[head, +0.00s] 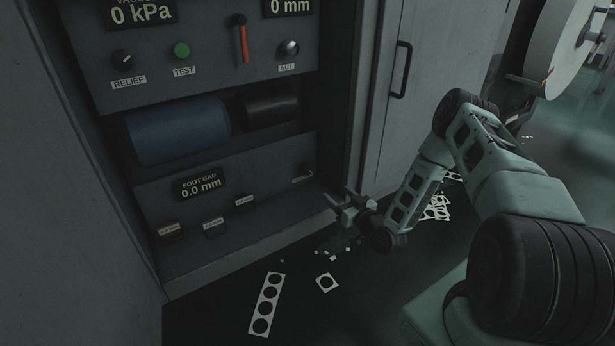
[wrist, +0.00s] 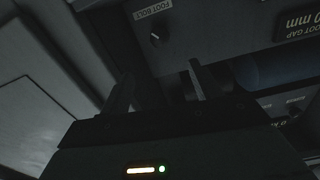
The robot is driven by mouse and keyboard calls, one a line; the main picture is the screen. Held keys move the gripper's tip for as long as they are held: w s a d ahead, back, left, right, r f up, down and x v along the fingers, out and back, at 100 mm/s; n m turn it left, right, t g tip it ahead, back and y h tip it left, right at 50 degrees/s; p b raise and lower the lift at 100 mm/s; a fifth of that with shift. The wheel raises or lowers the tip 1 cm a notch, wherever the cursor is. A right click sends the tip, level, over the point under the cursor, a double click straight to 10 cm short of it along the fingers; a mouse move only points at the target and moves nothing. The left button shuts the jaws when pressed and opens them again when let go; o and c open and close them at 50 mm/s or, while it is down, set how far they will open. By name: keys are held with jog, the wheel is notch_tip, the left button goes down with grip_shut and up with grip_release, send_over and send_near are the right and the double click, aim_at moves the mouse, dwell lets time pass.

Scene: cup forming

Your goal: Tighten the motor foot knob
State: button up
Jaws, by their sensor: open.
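The knob with the FOOT BOLT label is small and dark with a light pointer line. It shows at the upper middle of the wrist view (wrist: 155,39), upside down there; in the head view it is small and dim at the right end of the lower panel (head: 310,172). My gripper (head: 345,206) is at the panel's lower right corner, apart from the knob. In the wrist view its two fingers (wrist: 160,85) are spread with nothing between them, the knob beyond their tips. The blue motor (head: 180,130) lies above the panel. The FOOT GAP display (head: 201,187) reads 0.0 mm.
Several small labelled blocks (head: 214,228) sit along the ledge. The upper panel holds RELIEF, TEST and NUT controls and a red-handled lever (head: 242,42). A grey cabinet door (head: 390,120) stands to the right. Punched strips and scraps (head: 265,305) lie on the floor.

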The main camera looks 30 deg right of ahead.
aim_at(309, 170)
jog(key=w+b, duration=0.2)
jog(key=w, duration=0.2)
jog(key=w+b, duration=0.2)
jog(key=w, duration=0.3)
jog(key=w+b, duration=0.2)
jog(key=w, duration=0.3)
jog(key=shift+w+a+f+b, duration=0.15)
jog(key=shift+w+a+b, duration=0.1)
jog(key=shift+b, duration=0.15)
jog(key=shift+w+r, duration=0.2)
jog(key=shift+w, duration=0.4)
jog(key=c, duration=1)
